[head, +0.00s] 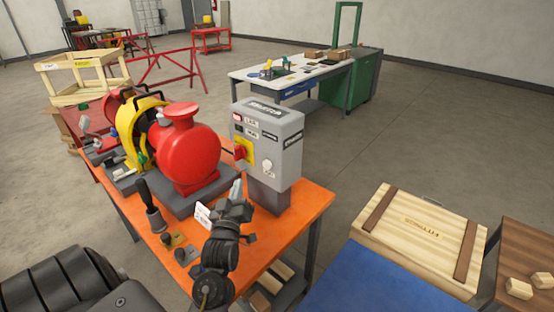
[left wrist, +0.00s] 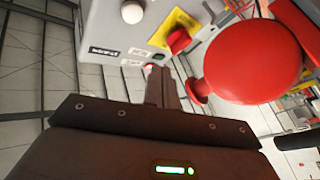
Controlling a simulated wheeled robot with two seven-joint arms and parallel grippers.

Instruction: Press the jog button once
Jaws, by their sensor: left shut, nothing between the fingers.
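A grey control box (head: 265,140) stands on a post at the right end of the orange pump table. Its face carries a white round button (head: 268,168), a red rotary switch (head: 240,152) on a yellow plate, and small labels too small to read surely. The left wrist view shows the white button (left wrist: 132,11) and the red switch (left wrist: 178,40). My left gripper (head: 236,190) is shut and empty, low in front of the box. Its fingers (left wrist: 160,76) overlap the edge of the box face, partly hiding a small red part there. I cannot tell if they touch it. My right gripper is out of view.
A red pump (head: 187,150) with a yellow guard (head: 136,125) sits left of the box. A black-handled lever (head: 147,200) and a white tag (head: 203,215) are near my left arm. A wooden crate (head: 420,235) is at right. Open floor lies beyond.

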